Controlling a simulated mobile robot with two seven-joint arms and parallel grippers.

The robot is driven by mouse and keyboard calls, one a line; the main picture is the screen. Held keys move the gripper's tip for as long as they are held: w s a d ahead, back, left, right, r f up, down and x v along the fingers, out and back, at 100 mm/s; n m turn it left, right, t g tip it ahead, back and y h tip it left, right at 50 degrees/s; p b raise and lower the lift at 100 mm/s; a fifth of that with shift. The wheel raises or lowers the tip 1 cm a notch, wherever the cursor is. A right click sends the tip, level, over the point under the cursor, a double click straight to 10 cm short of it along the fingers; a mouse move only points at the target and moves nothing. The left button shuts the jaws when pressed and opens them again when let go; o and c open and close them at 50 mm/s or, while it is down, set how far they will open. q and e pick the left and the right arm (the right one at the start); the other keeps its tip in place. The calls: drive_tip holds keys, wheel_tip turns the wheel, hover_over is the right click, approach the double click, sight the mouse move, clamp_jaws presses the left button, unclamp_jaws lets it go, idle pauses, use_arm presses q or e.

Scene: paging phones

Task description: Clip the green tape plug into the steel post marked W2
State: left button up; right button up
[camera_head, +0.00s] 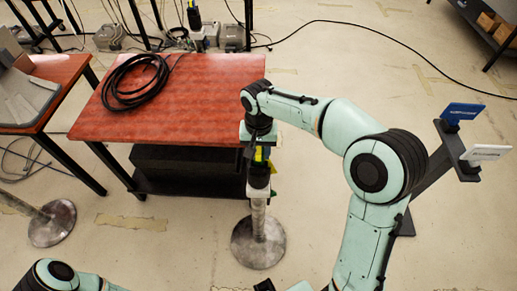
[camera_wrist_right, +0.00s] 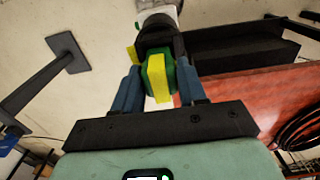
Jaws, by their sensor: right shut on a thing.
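My right gripper (camera_head: 256,152) points down over the top of a steel post (camera_head: 258,222) that stands on a round metal base. In the right wrist view, its blue fingers (camera_wrist_right: 157,76) are closed around the green plug (camera_wrist_right: 170,80), which has yellow tape on it. The plug is at a black holder (camera_wrist_right: 160,40) on top of the pale post (camera_wrist_right: 160,14); whether it is seated cannot be told. In the head view, the gripper partly hides the plug (camera_head: 262,154). No W2 mark is readable. My left gripper is out of view.
A red table (camera_head: 215,95) with a coiled black cable (camera_head: 135,82) stands just left of the post. Another post base (camera_head: 52,223) is at far left. A dark stand with blue (camera_head: 462,112) and white (camera_head: 486,153) signs is at right. Floor beyond is mostly open.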

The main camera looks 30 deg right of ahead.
sight(258, 149)
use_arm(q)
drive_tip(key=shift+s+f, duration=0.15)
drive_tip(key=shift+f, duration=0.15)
use_arm(e)
drive_tip(key=shift+f, duration=0.4)
drive_tip(key=o, duration=0.8)
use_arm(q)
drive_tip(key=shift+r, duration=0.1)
use_arm(e)
drive_tip(key=shift+r, duration=0.1)
drive_tip(key=shift+r+p, duration=1.55)
drive_tip(key=shift+r, duration=1.4)
drive_tip(key=shift+r+p, duration=1.3)
drive_tip(key=shift+r, duration=1.2)
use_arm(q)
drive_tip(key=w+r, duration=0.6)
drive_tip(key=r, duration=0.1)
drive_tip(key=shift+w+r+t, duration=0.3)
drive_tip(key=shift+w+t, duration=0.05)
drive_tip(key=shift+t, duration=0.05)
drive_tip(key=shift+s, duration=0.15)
use_arm(e)
drive_tip(key=shift+s, duration=0.1)
drive_tip(key=shift+f, duration=0.1)
